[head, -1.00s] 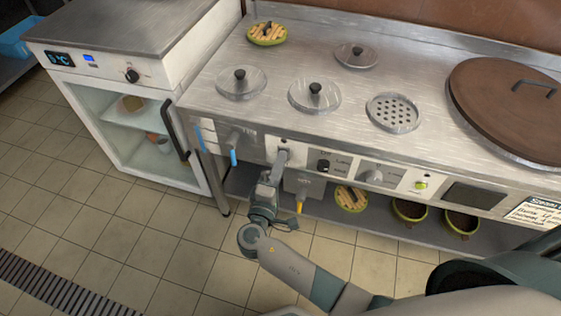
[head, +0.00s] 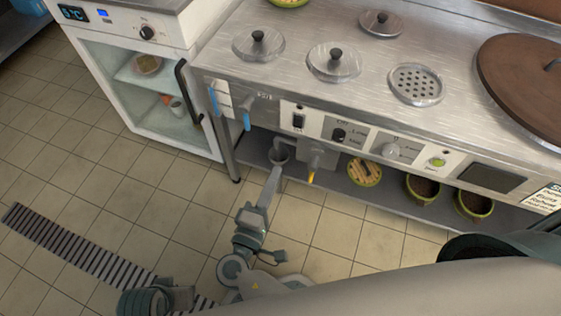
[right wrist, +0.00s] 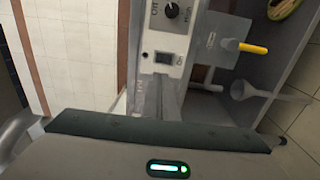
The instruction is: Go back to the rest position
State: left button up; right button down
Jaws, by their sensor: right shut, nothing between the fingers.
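My right gripper (head: 273,176) is shut and empty, in front of the lower shelf and below the steel counter's control panel (head: 370,143). It points up toward the counter, and its fingers stand apart from the black rocker switch (head: 298,121). In the right wrist view the shut fingers (right wrist: 168,92) show in front of the panel, below the rocker switch (right wrist: 162,57). Whether the fingers touch the pipe end behind them cannot be told. My left gripper cannot be made out.
The counter (head: 320,92) carries several lids and a brown pot lid (head: 520,85). Bowls (head: 422,189) stand on the lower shelf. A white cabinet (head: 150,125) is at left.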

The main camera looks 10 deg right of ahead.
pick_arm(q)
jog(key=shift+d+r, duration=0.1)
jog(key=shift+r, duration=0.1)
pick_arm(e)
jog(key=shift+s+a, duration=0.45)
jog(key=shift+s, duration=0.15)
pick_arm(q)
jog(key=shift+w, duration=0.1)
